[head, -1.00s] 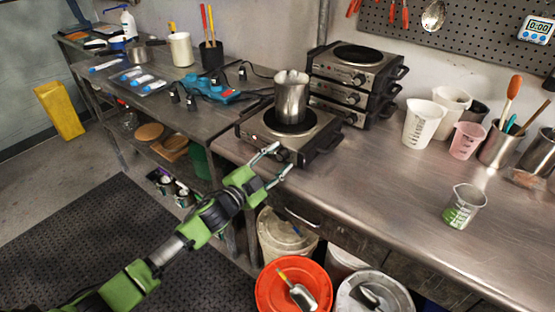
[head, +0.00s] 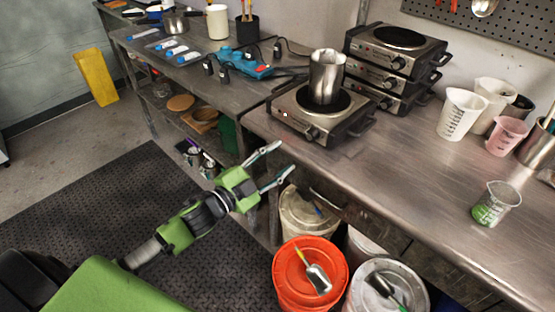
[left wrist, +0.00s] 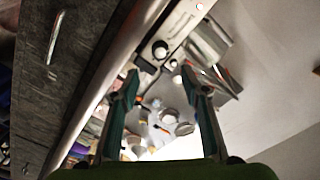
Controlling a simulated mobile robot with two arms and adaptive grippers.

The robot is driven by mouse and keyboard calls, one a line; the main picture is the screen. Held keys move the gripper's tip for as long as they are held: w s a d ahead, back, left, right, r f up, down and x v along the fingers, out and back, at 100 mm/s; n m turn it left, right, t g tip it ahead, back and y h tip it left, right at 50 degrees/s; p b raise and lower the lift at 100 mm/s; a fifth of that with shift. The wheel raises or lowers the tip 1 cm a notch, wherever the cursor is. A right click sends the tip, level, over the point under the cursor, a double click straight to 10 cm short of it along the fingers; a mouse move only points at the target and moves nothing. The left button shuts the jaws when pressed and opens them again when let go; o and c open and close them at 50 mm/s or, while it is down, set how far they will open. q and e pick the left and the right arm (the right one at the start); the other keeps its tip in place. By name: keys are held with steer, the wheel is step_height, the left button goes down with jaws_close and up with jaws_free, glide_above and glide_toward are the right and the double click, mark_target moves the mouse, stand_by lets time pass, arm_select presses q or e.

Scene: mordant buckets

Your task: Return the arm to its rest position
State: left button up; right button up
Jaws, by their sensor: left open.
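My left gripper (head: 279,166) is open and empty in the head view, in front of the steel table's front edge and below the hot plate. Its two fingers also show spread apart in the left wrist view (left wrist: 162,82). My left arm reaches in from the lower left, over the black floor mat. The hot plate (head: 300,132) stands on the table corner with a steel pitcher (head: 326,76) upright on its burner. The gripper is apart from both. My right gripper is not in view.
Below the table edge stand a red bucket (head: 283,262) with a scoop on its lid, a white bucket (head: 365,300) and a pale bucket (head: 296,228). Stacked hot plates (head: 384,68) and a small beaker (head: 482,213) stand on the table. The black mat (head: 110,205) is clear.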

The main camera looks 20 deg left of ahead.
arm_select(q)
steer(key=shift+s, duration=0.1)
stand_by(0.4)
steer(key=s+a+f+n+g+y, duration=0.2)
steer(key=a+f+n, duration=0.1)
steer(key=f, duration=0.9)
steer(key=s+a+f+n+g+y, duration=0.2)
steer(key=a+f+y, duration=0.15)
steer(key=f, duration=0.75)
steer(key=s+a+f+n+g, duration=0.1)
steer(key=s+f+g, duration=0.1)
steer(key=s+f, duration=0.45)
steer(key=s+f+n+g, duration=0.2)
steer(key=s+f, duration=0.2)
steer(key=f, duration=0.6)
steer(key=s+d+f+n+g, duration=0.1)
steer(key=s+d+f+g, duration=0.1)
steer(key=s+f, duration=0.4)
steer(key=s+d+f+n+g, duration=0.1)
steer(key=s+d+f+g, duration=0.2)
steer(key=s, duration=1.4)
steer(key=s+d+f+n+g, duration=0.1)
steer(key=s+d+f+g, duration=0.1)
steer(key=s+f, duration=0.7)
steer(key=s+g, duration=0.1)
steer(key=s, duration=0.1)
steer(key=shift+s+d+y, duration=0.3)
steer(key=shift+d+y, duration=0.05)
steer(key=shift+d, duration=0.05)
